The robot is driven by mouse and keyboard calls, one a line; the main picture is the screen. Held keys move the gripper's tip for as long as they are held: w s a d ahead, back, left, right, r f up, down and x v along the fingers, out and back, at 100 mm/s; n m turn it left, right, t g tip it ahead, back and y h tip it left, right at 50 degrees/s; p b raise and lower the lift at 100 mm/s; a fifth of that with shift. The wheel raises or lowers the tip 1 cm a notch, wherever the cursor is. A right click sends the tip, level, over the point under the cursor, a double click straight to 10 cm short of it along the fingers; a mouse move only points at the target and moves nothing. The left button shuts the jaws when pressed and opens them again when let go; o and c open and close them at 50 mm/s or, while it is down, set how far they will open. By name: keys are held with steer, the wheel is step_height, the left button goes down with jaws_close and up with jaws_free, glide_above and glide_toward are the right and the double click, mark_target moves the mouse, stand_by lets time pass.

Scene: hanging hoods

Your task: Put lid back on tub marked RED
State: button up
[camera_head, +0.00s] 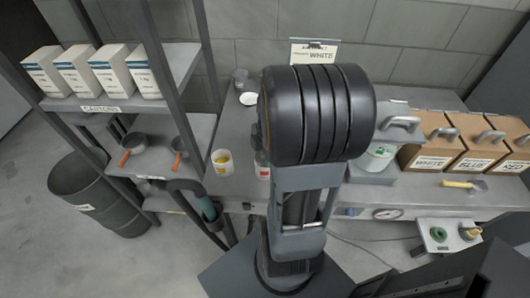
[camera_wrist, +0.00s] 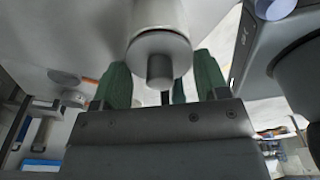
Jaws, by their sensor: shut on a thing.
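My gripper (camera_wrist: 160,80) shows in the wrist view with green fingers either side of a white round piece with a grey knob (camera_wrist: 160,48). It is shut on this piece; I cannot tell whether it is the lid. In the head view my own black ribbed arm part hides the gripper. The container marked RED (camera_head: 510,167) stands at the right edge of the head view, partly cut off. It is brown, with a grey handle showing at its top. I cannot tell whether its top is covered.
Containers marked WHITE (camera_head: 433,162) and BLUE (camera_head: 474,165) stand left of RED. A yellow-handled tool (camera_head: 458,184) lies in front on the bench. A small white pot (camera_head: 222,162) stands left of my arm. Shelves with white boxes (camera_head: 110,70) and a dark drum (camera_head: 92,195) are at left.

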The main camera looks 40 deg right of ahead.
steer(key=o, duration=1)
steer(key=shift+r, duration=0.1)
steer(key=shift+r+p, duration=2.7)
steer(key=shift+r, duration=0.75)
steer(key=shift+c, duration=0.2)
jaws_close()
